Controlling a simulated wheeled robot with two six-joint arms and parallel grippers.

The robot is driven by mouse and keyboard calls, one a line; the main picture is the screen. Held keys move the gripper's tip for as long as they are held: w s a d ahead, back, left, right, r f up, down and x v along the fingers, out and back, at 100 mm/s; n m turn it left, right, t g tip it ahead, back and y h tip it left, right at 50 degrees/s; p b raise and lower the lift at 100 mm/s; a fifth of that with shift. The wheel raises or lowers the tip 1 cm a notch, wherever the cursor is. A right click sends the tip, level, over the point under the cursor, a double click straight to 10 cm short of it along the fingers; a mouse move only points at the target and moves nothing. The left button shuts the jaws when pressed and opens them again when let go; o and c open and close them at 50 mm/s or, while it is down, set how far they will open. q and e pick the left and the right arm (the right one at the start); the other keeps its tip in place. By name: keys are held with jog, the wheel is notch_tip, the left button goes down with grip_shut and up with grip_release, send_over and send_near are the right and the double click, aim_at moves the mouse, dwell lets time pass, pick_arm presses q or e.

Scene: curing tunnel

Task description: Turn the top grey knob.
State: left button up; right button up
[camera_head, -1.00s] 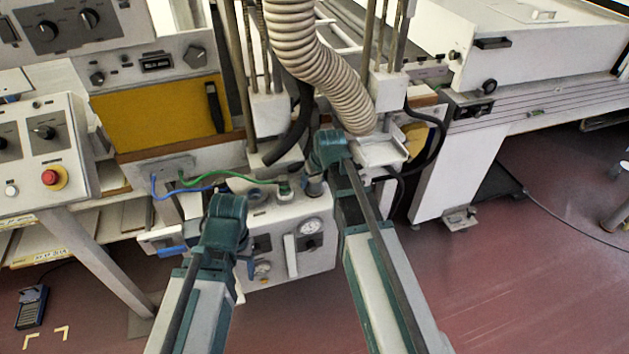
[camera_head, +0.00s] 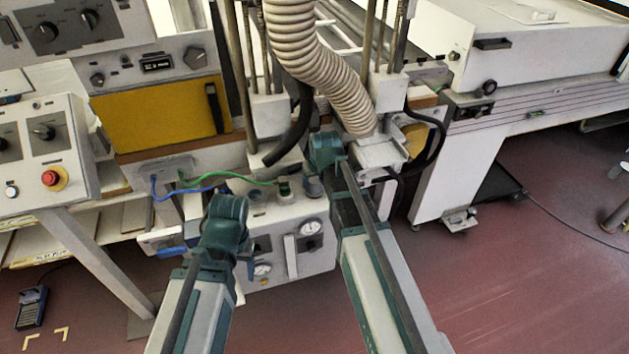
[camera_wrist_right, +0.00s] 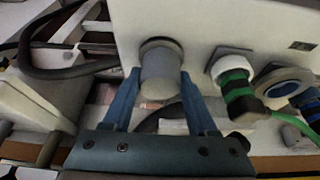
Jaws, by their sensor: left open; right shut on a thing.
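The grey knob (camera_wrist_right: 160,76) is a stubby cylinder on the pale face of the machine box in the right wrist view. My right gripper (camera_wrist_right: 161,82) has one blue finger on each side of it and is shut on it. In the head view the knob (camera_head: 313,186) shows partly below my right wrist, on top of the white box (camera_head: 318,262); the right fingertips are mostly hidden there. My left gripper (camera_head: 224,226) is at the box's left front, away from the knob. It is open, and its fingers are largely hidden by its wrist.
A green-cable connector (camera_wrist_right: 238,90) sits close to the right of the knob in the wrist view, with a blue-ringed fitting (camera_wrist_right: 285,82) beyond it. A ribbed hose (camera_head: 318,60) hangs above my right wrist. An operating panel (camera_head: 42,150) stands at the left.

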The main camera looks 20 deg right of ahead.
jog(key=o, duration=1.4)
jog(key=shift+r, duration=0.15)
jog(key=p+v, duration=1.2)
jog(key=v, duration=0.1)
jog(key=shift+s+r+p, duration=0.2)
jog(key=shift+p, duration=0.15)
jog(key=s+a+n+g, duration=0.1)
jog(key=s+a, duration=0.3)
jog(key=s, duration=0.2)
jog(key=s+a+f+n+g+h, duration=0.1)
jog(key=s+a+g, duration=0.1)
jog(key=s+a, duration=0.3)
jog(key=s+a+n+g, duration=0.1)
jog(key=s+a, duration=0.3)
jog(key=s, duration=0.2)
jog(key=shift+s+a+f+n+g, duration=0.3)
jog(key=shift+s+g, duration=0.05)
jog(key=shift+g, duration=0.05)
